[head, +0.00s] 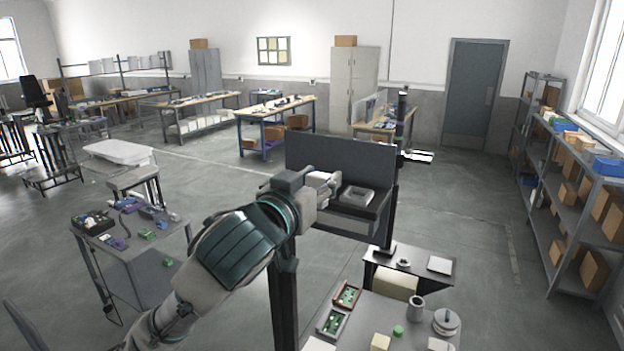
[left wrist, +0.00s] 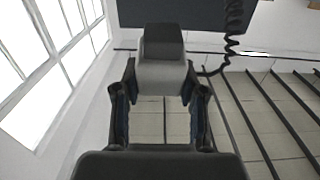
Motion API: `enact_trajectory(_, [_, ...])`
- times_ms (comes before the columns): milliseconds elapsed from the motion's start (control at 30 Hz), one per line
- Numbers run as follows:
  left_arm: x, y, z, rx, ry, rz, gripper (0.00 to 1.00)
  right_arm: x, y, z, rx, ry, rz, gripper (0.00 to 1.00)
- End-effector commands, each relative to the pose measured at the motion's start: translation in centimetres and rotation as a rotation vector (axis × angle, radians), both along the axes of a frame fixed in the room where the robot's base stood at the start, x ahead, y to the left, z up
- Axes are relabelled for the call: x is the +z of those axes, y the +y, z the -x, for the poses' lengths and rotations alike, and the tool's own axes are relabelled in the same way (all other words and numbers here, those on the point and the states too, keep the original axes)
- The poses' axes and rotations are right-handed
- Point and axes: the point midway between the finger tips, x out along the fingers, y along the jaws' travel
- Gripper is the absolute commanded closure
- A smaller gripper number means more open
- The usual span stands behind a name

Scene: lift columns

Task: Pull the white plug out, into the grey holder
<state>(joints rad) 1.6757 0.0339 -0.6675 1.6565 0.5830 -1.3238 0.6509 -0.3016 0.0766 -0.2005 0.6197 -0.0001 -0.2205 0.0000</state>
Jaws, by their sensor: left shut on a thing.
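My left gripper (head: 324,188) reaches in front of the dark upright panel (head: 340,160). In the left wrist view its two fingers (left wrist: 160,78) close on both sides of the white plug (left wrist: 162,76), which has a dark grey far end. In the head view the white plug (head: 320,178) shows only partly at the fingertips. The grey holder (head: 357,196), a squarish open cup, sits on the shelf just right of the gripper. I cannot tell whether the plug's far end is still in a socket. My right gripper is not in view.
A dark coiled cable (left wrist: 234,22) hangs by the panel, right of the plug. A dark post (head: 392,190) stands right of the shelf. Below, a table (head: 372,309) carries small trays, a mug and blocks. Floor to the right is clear.

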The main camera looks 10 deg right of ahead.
Motion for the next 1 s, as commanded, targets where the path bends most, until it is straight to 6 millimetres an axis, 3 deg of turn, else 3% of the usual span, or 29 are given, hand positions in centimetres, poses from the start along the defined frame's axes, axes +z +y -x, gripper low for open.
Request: enact_trajectory(1000, [0.0,-5.3,-4.2,0.000,0.001,0.001,0.95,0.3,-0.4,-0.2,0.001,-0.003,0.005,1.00])
